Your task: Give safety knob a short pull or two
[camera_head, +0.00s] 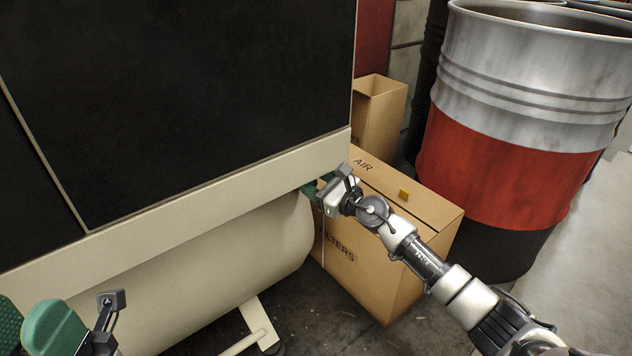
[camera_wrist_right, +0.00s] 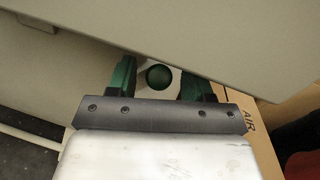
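The safety knob appears to be the round dark green knob (camera_wrist_right: 158,76) in the right wrist view, under the pale machine's edge. My right gripper (camera_wrist_right: 157,82) is open, with one green finger on each side of the knob and visible gaps between. In the head view my right gripper (camera_head: 316,190) is at the end of the cream tank, below the machine's lower frame; the knob is hidden there. My left gripper (camera_head: 28,324) is at the bottom left of the head view, partly cut off, its green fingers apart and nothing seen between them.
The cream tank (camera_head: 215,260) lies under the black-panelled machine (camera_head: 190,90). A cardboard box (camera_head: 370,255) stands close behind and beside my right gripper, with a smaller box (camera_head: 382,115) behind it. A red and grey drum (camera_head: 510,150) stands at the right.

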